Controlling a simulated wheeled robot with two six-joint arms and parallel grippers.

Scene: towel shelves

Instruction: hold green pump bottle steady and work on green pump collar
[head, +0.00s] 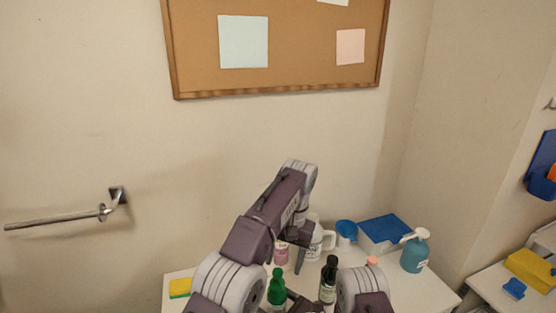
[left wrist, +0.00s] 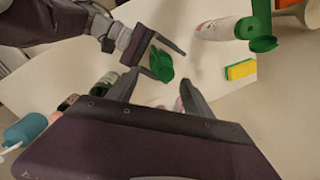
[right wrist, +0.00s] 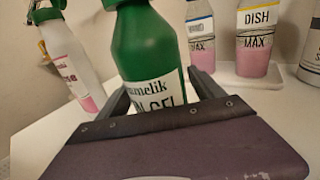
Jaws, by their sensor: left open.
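The green pump bottle (head: 276,291) stands upright near the front of the white table. In the right wrist view the green bottle (right wrist: 147,50) fills the space between the right gripper's fingers (right wrist: 160,92), one on each side; whether they press on it I cannot tell. Its collar is cut off there at the top edge. In the left wrist view the bottle's green top (left wrist: 160,66) shows beyond my left gripper (left wrist: 160,85), which is open and empty. The right gripper (left wrist: 160,55) straddles the bottle there.
A dark bottle (head: 328,278) stands right of the green one, a teal pump bottle (head: 415,252) at the far right. A yellow sponge (head: 179,288) lies at left. A white green-topped bottle (left wrist: 218,28) stands nearby.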

